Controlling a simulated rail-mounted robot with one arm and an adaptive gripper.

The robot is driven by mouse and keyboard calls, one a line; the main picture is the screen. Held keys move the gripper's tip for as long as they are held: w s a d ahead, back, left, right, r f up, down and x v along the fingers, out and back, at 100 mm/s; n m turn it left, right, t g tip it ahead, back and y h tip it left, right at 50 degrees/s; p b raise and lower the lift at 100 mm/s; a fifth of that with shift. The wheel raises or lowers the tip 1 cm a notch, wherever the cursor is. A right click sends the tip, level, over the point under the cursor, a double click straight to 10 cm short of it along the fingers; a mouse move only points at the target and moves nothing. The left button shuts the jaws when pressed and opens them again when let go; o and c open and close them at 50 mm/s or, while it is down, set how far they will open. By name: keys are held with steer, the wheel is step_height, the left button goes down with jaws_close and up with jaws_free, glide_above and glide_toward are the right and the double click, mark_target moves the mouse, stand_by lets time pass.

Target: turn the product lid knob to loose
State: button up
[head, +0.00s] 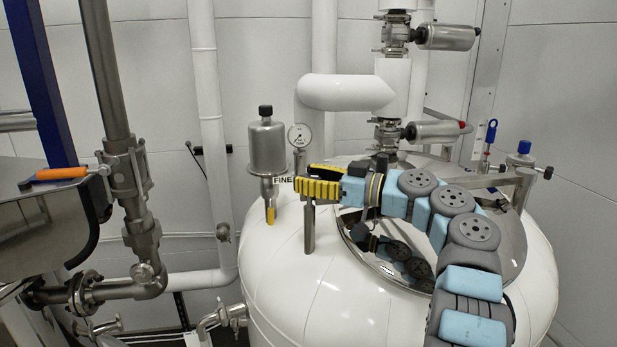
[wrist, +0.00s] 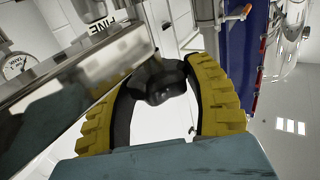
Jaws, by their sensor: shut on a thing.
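The product lid knob is black and lobed. It shows in the wrist view (wrist: 163,88) between the two yellow fingers of my gripper (wrist: 165,95), beside a flat metal bar. My gripper is shut on the knob. In the head view my gripper (head: 318,188) points left at the top of a short metal post (head: 309,232), at the near left edge of the lid. The knob is hidden there by the fingers. The polished round lid (head: 513,245) lies on the white tank (head: 275,260), partly covered by my arm and reflecting it.
A steel canister with a black cap (head: 267,145) and a pressure gauge (head: 300,135) stand close behind my gripper. White pipes and valves (head: 390,130) rise behind the lid. Steel piping (head: 140,235) stands at left, with free room between.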

steer(key=shift+f, duration=0.15)
stand_by(0.3)
steer(key=o, duration=1.2)
steer(key=v, duration=1.2)
steer(key=shift+a, duration=0.1)
